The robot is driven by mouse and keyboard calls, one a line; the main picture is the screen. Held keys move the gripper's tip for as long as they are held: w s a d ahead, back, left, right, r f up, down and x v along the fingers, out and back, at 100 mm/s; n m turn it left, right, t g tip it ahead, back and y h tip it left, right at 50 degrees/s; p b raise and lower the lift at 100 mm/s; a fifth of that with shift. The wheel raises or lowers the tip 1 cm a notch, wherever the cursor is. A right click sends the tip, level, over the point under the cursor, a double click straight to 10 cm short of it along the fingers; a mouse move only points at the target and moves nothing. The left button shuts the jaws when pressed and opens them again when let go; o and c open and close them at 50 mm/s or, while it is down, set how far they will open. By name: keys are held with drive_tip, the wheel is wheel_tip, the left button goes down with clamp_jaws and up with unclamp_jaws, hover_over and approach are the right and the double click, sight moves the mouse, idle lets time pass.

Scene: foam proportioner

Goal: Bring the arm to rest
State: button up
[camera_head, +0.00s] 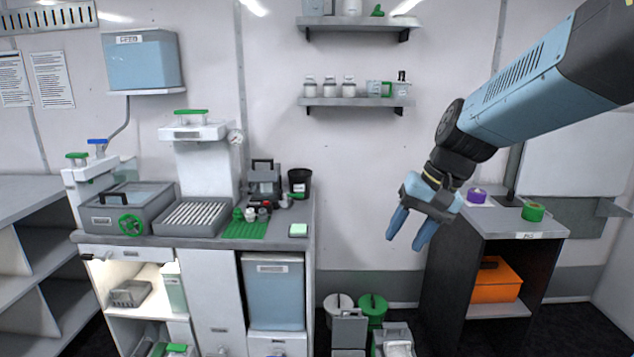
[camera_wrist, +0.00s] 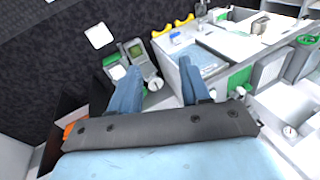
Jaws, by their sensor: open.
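My gripper (camera_head: 408,236) hangs in the air in the head view, at the end of my blue arm, which reaches in from the upper right. Its two blue fingers point down and are apart, with nothing between them. In the wrist view the gripper (camera_wrist: 155,88) also shows two spread blue fingers with no object held. It is in front of the wall, between the grey workbench (camera_head: 275,226) on the left and the dark side table (camera_head: 515,222) on the right. It appears to touch nothing.
The workbench bears a green mat (camera_head: 246,230), a black cup (camera_head: 300,181) and grey machines. Purple tape (camera_head: 477,196) and green tape (camera_head: 533,211) lie on the side table, with an orange box (camera_head: 495,281) below. Floor bins (camera_head: 372,308) stand between. Wall shelves (camera_head: 355,102) hang behind.

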drive_tip(key=s+d+r+n+t+h, duration=0.1)
drive_tip(key=s+d+r+t+h, duration=0.2)
drive_tip(key=s+d, duration=0.3)
drive_tip(key=s+t+h, duration=0.1)
drive_tip(key=s, duration=0.3)
drive_tip(key=shift+s+d+r+n, duration=0.15)
drive_tip(key=shift+d+r+n, duration=0.15)
drive_tip(key=shift+d+n, duration=0.1)
